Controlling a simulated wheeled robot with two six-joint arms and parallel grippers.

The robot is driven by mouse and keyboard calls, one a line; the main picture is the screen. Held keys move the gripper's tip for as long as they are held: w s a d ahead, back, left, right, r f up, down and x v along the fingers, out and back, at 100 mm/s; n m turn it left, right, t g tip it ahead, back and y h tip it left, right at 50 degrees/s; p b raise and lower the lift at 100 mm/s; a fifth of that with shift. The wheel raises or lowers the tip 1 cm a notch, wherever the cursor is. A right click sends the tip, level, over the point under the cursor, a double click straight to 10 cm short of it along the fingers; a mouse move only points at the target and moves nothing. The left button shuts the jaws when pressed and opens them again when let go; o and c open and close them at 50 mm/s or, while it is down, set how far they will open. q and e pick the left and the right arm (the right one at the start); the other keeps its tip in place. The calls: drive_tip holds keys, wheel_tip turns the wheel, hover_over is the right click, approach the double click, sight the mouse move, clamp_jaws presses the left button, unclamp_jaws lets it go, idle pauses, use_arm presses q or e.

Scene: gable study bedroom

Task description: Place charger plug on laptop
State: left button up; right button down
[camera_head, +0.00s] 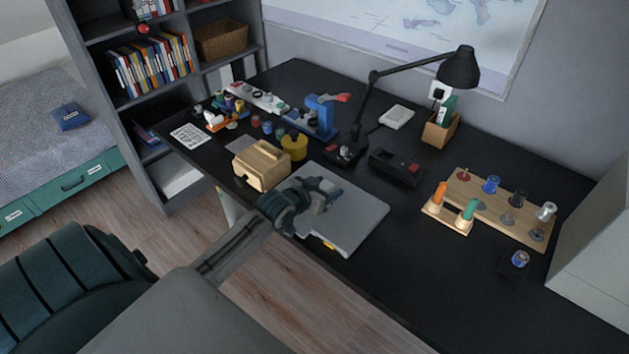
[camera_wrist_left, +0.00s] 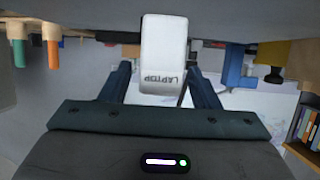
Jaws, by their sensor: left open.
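The grey closed laptop (camera_head: 358,222) lies flat at the front edge of the black desk. My left gripper (camera_head: 325,190) is low over the laptop's far left part. In the left wrist view the charger plug (camera_wrist_left: 163,52), a white block lettered "LAPTOP", sits between the two open fingers of the gripper (camera_wrist_left: 159,68). One end of the plug meets the grey laptop surface (camera_wrist_left: 95,14) at the top of that view. I see gaps between the plug and both fingers. In the head view the gripper hides the plug. My right gripper is not in view.
A wooden box (camera_head: 261,166) stands left of the laptop, with a yellow container (camera_head: 294,146) behind it. A black lamp (camera_head: 459,68), a dark tray (camera_head: 396,166) and a wooden peg rack (camera_head: 497,208) stand behind and right.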

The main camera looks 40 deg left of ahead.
use_arm(q)
drive_tip(key=v, duration=1.1)
drive_tip(key=shift+s+r, duration=0.15)
drive_tip(key=shift+s, duration=0.15)
drive_tip(key=s+d+f+g+y, duration=0.1)
drive_tip(key=s+d+f+g, duration=0.2)
drive_tip(key=s, duration=0.4)
drive_tip(key=s+d+f+g, duration=0.3)
drive_tip(key=s+d+g, duration=0.1)
drive_tip(key=s, duration=0.3)
drive_tip(key=s+d+f+g+y, duration=0.1)
drive_tip(key=s+d+f+g, duration=0.15)
drive_tip(key=s, duration=0.45)
wheel_tip(320, 180, down, 29)
drive_tip(key=a+g, duration=0.2)
drive_tip(key=s+a+f, duration=0.1)
drive_tip(key=s+f, duration=1.6)
drive_tip(key=f, duration=0.2)
drive_tip(key=shift+s+a+f+g, duration=0.2)
drive_tip(key=shift+s+f+g, duration=0.1)
drive_tip(key=shift+g, duration=0.05)
